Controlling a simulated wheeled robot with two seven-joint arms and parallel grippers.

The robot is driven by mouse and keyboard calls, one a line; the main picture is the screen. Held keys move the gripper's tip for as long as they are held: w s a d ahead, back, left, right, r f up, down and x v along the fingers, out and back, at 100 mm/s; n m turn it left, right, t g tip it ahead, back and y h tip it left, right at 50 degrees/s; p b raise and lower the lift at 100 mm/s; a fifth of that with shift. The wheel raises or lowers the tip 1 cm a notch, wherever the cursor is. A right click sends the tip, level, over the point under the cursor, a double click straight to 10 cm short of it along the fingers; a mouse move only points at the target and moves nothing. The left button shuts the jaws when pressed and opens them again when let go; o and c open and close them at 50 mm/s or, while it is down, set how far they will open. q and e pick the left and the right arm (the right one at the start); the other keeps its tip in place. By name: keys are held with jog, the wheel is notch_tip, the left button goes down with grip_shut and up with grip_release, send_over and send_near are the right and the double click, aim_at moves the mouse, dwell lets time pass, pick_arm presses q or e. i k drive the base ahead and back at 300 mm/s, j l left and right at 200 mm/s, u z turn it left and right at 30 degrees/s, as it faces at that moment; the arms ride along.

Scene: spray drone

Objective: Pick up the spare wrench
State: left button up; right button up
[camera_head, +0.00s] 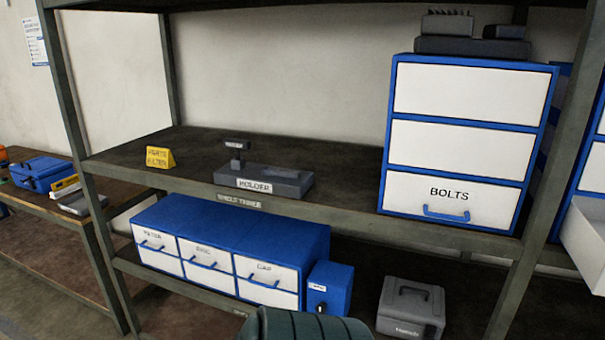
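I cannot make out a wrench in this view. A dark grey holder (280,182) labelled HOLDER stands on the middle shelf (330,160), near its front edge. A short post with a small labelled block (237,146) on top rises at its left end. Neither of my grippers is in view.
A yellow sign (160,157) stands left on the shelf. A blue-and-white cabinet (455,135) marked BOLTS stands right. Below are a shut blue drawer unit (245,225), a small blue box (329,286) and a grey case (411,308). A left bench holds a blue toolbox (40,172).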

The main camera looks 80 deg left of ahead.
aim_at(267, 170)
jog(key=u, duration=2.9)
jog(key=z, duration=0.45)
jog(key=j+z, duration=0.25)
jog(key=z, duration=0.2)
jog(key=j+z, duration=0.3)
jog(key=z, duration=0.15)
jog(key=j+z, duration=0.4)
jog(key=k+j+z, duration=0.2)
jog(key=j, duration=0.25)
jog(key=k+j+z, duration=0.2)
jog(key=j, duration=0.25)
jog(key=k+j+z, duration=0.25)
jog(key=j, duration=0.15)
jog(key=k+j+z, duration=0.2)
jog(key=j, duration=0.15)
jog(key=k+j, duration=0.4)
jog(key=j, duration=0.15)
jog(key=k+j, duration=0.35)
jog(key=j, duration=0.2)
jog(key=k+j, duration=0.4)
jog(key=j, duration=0.15)
